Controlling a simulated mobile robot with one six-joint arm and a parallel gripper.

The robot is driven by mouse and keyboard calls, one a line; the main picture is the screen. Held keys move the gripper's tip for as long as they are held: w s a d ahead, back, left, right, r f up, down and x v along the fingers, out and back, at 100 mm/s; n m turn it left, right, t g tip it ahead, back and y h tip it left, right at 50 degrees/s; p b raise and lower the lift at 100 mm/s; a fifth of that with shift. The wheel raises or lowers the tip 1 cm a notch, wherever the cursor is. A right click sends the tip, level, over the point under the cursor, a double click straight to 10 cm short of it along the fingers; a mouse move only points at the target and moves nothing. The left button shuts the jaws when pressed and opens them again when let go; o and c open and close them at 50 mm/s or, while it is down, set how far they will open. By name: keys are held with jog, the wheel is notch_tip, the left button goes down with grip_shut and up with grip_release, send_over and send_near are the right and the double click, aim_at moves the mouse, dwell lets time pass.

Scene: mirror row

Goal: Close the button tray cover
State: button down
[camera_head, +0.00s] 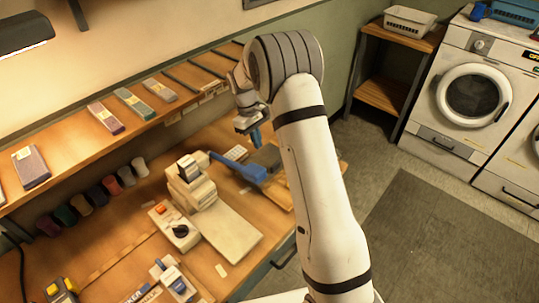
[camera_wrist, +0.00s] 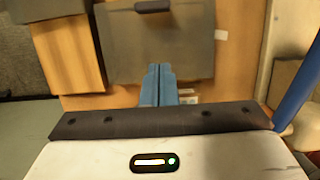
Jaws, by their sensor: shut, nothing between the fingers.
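A flat grey panel with a dark handle, which looks like the button tray cover (camera_wrist: 188,48), fills the upper middle of the wrist view. In the head view the grey panel (camera_head: 268,156) lies on the bench below my gripper, partly hidden by my arm. I cannot tell how far it is open, and no buttons show. My gripper (camera_head: 255,138) has blue fingers pointing down over the bench. In the wrist view the fingers (camera_wrist: 158,78) are together and empty, in front of the panel's near part. I cannot tell whether they touch it.
A blue lever-like tool (camera_head: 243,170) lies left of the panel, and a white gridded piece (camera_head: 236,153) is behind it. A cream sewing machine (camera_head: 190,184) stands further left. A shelf (camera_head: 140,128) with small boxes runs above the bench. Washers (camera_head: 475,95) stand at right.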

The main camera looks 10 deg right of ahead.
aim_at(269, 166)
jog(key=x, duration=0.4)
jog(key=shift+r+p, duration=0.1)
jog(key=shift+p, duration=0.25)
jog(key=shift+s+d+f+p, duration=0.1)
jog(key=shift+s+d+p, duration=0.2)
jog(key=shift+s+d, duration=0.4)
jog(key=shift+s+d+f+p, duration=0.1)
jog(key=shift+s+d+p, duration=0.3)
jog(key=shift+s, duration=0.5)
jog(key=shift+d, duration=0.15)
